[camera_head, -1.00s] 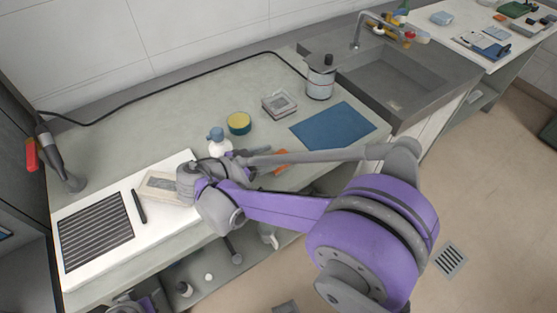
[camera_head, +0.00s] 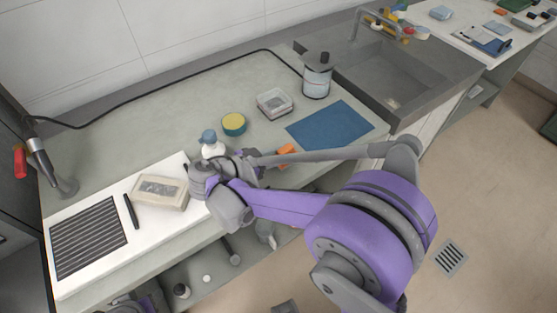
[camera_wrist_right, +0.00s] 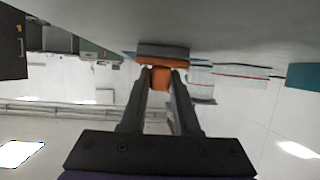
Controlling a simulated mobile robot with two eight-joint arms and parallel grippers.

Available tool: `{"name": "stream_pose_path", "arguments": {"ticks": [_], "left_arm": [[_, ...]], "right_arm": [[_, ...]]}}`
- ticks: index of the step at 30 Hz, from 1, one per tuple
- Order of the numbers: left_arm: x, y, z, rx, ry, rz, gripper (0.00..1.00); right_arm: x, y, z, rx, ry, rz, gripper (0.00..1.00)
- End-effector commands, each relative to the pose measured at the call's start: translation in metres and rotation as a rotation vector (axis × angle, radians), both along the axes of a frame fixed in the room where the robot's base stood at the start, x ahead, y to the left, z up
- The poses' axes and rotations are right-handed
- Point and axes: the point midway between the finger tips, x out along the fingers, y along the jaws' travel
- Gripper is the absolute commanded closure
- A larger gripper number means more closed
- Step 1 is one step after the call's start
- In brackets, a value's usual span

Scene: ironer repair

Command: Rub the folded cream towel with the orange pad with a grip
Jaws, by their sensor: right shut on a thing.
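The folded cream towel (camera_head: 160,191) lies on the white board at the left, a grey mottled patch on its top. My right gripper (camera_wrist_right: 162,78) is shut on the grip of the orange pad (camera_wrist_right: 162,64) in the right wrist view. The pad's flat grey side faces a grey surface; I cannot tell whether they touch. In the head view the orange pad (camera_head: 286,154) shows near the counter's front edge, right of the towel and apart from it. My right arm's wrist is just right of the towel and partly hides the gripper. My left gripper is not in view.
A black pen (camera_head: 131,211) and a dark striped panel (camera_head: 87,237) lie left of the towel. A blue-capped white bottle (camera_head: 211,146), yellow tin (camera_head: 234,124), clear box (camera_head: 275,103), canister (camera_head: 317,76) and blue mat (camera_head: 329,125) stand or lie behind. A sink (camera_head: 390,85) is at right.

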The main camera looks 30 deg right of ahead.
Motion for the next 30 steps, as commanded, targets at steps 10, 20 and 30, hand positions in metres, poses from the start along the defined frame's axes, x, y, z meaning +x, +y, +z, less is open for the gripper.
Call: {"name": "stream_pose_path", "arguments": {"ticks": [10,20,30], "left_arm": [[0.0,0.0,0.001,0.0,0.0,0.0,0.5],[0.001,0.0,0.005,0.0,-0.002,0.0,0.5],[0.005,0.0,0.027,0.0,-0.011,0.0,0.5]], "right_arm": [[0.0,0.002,0.002,0.005,-0.002,0.004,1.0],[0.001,0.002,0.007,0.006,-0.003,0.005,1.0],[0.001,0.002,0.034,0.006,-0.005,0.005,1.0]]}}
